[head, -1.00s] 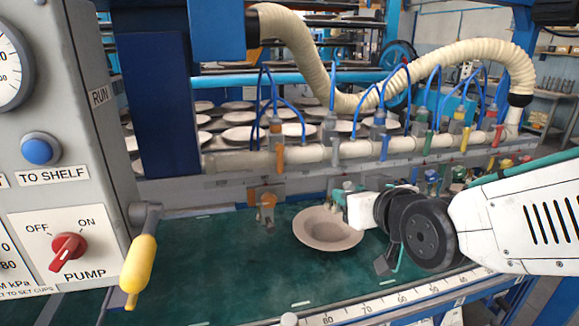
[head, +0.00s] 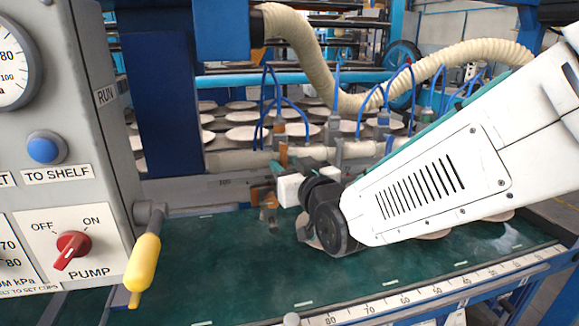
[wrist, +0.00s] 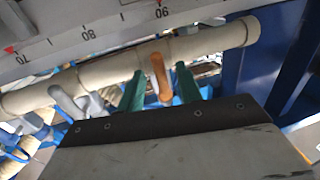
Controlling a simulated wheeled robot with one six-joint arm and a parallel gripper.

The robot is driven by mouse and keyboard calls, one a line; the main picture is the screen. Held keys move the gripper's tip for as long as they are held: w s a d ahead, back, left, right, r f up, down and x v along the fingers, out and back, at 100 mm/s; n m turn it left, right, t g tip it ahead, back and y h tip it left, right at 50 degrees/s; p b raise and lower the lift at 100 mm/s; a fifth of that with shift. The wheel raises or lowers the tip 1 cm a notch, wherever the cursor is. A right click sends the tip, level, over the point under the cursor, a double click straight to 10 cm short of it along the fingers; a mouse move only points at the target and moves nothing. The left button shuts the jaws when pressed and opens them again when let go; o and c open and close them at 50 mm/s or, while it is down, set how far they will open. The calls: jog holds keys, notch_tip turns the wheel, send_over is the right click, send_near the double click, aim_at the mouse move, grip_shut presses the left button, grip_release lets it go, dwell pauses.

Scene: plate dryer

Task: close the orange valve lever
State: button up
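In the wrist view the lever (wrist: 160,78) stands between the two green fingers of my gripper (wrist: 160,72). The fingers are apart, one on each side of the lever, with a small gap visible on both sides. In the head view my gripper (head: 270,180) is just below and in front of the lever and partly covers that area.
Grey levers (wrist: 68,103) sit beside the orange one along the pipe. A grey control box (head: 60,150) and a yellow handle (head: 143,263) stand at the left. The green belt (head: 220,270) below is mostly clear. Blue tubes (head: 268,100) rise above the pipe.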

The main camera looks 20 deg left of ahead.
grip_shut()
dwell(0.3)
jog(key=m, duration=0.2)
jog(key=a+m, duration=0.1)
jog(key=shift+s+m+t, duration=0.2)
jog(key=shift+m+t, duration=0.1)
jog(key=shift+m, duration=0.1)
jog(key=m, duration=0.2)
jog(key=m+t, duration=0.1)
jog(key=m, duration=0.1)
jog(key=shift+s+a+r, duration=0.15)
jog(key=shift+s+a, duration=0.15)
jog(key=shift+a, duration=0.1)
jog(key=shift+s+a+r+m+t+h, duration=0.25)
jog(key=shift+r+m+t, duration=0.2)
jog(key=shift+m, duration=1.6)
jog(key=shift+a+r+m+t+h, duration=0.2)
jog(key=shift+r+m+t+h, duration=0.2)
jog(key=shift+m, duration=1.7)
jog(key=shift+s+a+r+m+t+h, duration=0.15)
jog(key=shift+a+r+m+t+h, duration=0.2)
jog(key=shift+m, duration=1.7)
jog(key=shift+d, duration=0.15)
